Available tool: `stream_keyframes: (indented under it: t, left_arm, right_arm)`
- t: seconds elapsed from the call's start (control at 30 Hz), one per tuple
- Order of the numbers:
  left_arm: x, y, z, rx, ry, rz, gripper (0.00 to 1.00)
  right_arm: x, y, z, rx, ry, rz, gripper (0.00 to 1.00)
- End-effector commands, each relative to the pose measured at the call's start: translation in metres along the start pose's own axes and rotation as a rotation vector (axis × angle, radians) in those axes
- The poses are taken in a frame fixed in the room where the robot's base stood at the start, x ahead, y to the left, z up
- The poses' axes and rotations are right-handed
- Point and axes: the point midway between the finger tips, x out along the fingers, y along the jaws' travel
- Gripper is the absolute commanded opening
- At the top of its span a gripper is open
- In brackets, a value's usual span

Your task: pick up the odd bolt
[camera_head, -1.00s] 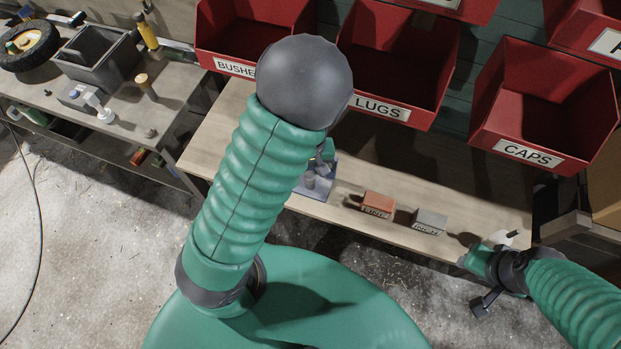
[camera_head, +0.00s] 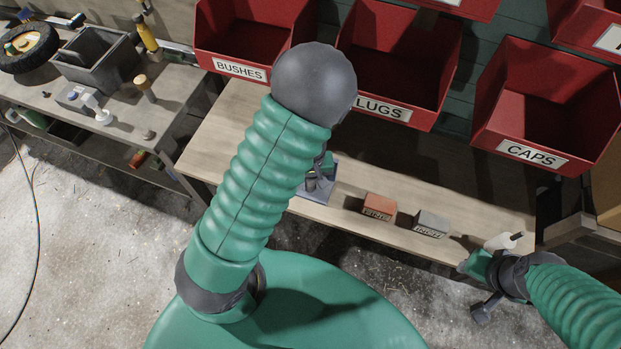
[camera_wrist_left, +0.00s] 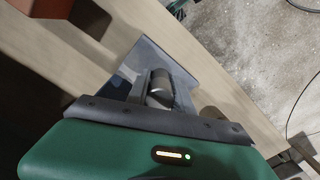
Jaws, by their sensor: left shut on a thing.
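My left gripper (camera_head: 324,172) is mostly hidden behind my left arm in the head view, low over a blue-grey tray (camera_head: 313,194) on the bench. In the left wrist view its fingers (camera_wrist_left: 158,88) are shut on a short grey rounded piece (camera_wrist_left: 160,87), which looks like a bolt. The tray (camera_wrist_left: 180,65) lies just beyond it. I cannot tell whether the piece touches the tray or how it differs from other bolts. My right gripper (camera_head: 478,264) is at the bench's front edge on the right; its jaws are not clear.
A red block (camera_head: 379,205) and a grey block (camera_head: 431,223) with labels sit on the bench (camera_head: 240,135). Red bins marked BUSHES (camera_head: 240,69), LUGS (camera_head: 381,106) and CAPS (camera_head: 531,151) hang above. Another bench at left holds a wheel (camera_head: 27,45) and a grey box (camera_head: 97,60).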

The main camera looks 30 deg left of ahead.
Motion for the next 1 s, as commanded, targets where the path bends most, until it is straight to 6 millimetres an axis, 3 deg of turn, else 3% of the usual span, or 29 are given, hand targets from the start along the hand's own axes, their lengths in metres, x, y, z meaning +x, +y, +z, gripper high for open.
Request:
stream_keyframes:
  t: [0.3,0.47,0.67,1.0]
  left_arm:
    - [-0.001,0.000,0.000,0.001,0.000,0.000,0.00]
    - [-0.014,0.001,-0.001,0.003,0.003,0.001,0.00]
    - [-0.058,0.001,-0.001,0.003,0.004,0.003,0.00]
    - [-0.153,0.001,0.000,0.003,0.002,0.003,0.00]
  right_arm:
    - [0.000,0.000,0.000,0.000,0.000,0.000,0.34]
    - [-0.005,0.000,-0.001,0.000,0.000,0.000,0.34]
    - [-0.020,0.000,-0.005,0.000,0.000,0.000,0.34]
    - [-0.048,0.000,-0.011,0.000,0.000,0.000,0.34]
